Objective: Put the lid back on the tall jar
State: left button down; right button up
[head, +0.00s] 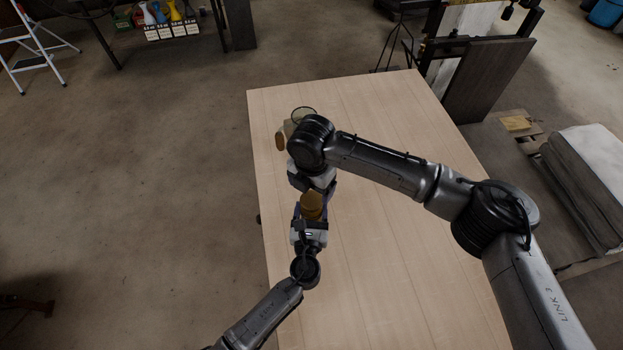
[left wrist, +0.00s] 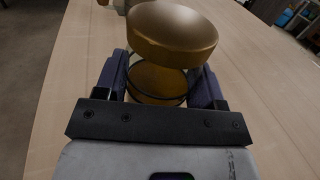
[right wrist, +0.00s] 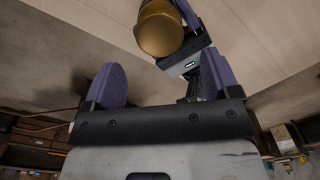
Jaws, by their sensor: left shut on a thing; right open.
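My left gripper (left wrist: 160,82) is shut around the jar (left wrist: 157,84), an amber body with dark rings, between its blue pads. A thick gold lid (left wrist: 172,34) sits over the jar in the left wrist view; I cannot tell whether it is fully seated. In the head view the lid (head: 312,200) is just beyond the left gripper and below my right wrist. In the right wrist view the lid's round face (right wrist: 160,34) is ahead of my right gripper (right wrist: 160,76). The right gripper is open and empty, apart from the lid. Its fingertips are mostly hidden in the head view.
A wooden table (head: 400,240) lies under both arms, bare on its right side. Past my right wrist are a round, dark-rimmed dish (head: 303,114) and a small brown object (head: 280,141), partly hidden. The table's left edge is close to both grippers.

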aim_at(312, 200)
jog(key=shift+f, duration=2.85)
jog(key=shift+c, duration=0.2)
jog(key=c, duration=0.9)
jog(key=m, duration=0.5)
jog(key=o, duration=1.1)
notch_tip(312, 200, up, 12)
